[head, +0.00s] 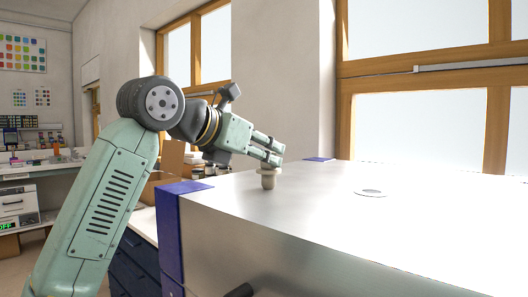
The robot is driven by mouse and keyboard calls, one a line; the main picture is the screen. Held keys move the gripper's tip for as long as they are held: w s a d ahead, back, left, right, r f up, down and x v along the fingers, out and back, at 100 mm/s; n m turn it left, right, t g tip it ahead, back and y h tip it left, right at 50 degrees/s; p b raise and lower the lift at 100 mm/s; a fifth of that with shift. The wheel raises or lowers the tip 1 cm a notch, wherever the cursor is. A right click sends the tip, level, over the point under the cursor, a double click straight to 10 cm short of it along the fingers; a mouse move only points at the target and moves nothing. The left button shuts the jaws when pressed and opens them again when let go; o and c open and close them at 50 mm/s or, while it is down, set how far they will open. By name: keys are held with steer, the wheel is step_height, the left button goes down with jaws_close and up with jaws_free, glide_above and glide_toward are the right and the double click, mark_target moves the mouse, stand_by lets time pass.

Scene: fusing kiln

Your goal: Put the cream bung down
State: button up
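The cream bung (268,179) is a small, pale, stepped plug, upright at the far left part of the kiln's flat metal top (310,215). My gripper (276,159) reaches in from the left, with its fingertips at the bung's upper end. The fingers look closed on it and partly cover its top. The bung's lower end is at or just above the metal; I cannot tell whether it touches. A round ringed opening (370,193) lies in the kiln top, to the right of the bung and apart from it.
The kiln has blue corner trim (170,235) at its left edge, and a small blue piece (319,159) at the far edge. The metal top around the bung is otherwise clear. Cardboard boxes (172,160) stand behind my arm. A cluttered bench (40,165) is at far left.

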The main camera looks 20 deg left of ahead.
steer(key=o, duration=0.4)
steer(key=shift+r, duration=0.1)
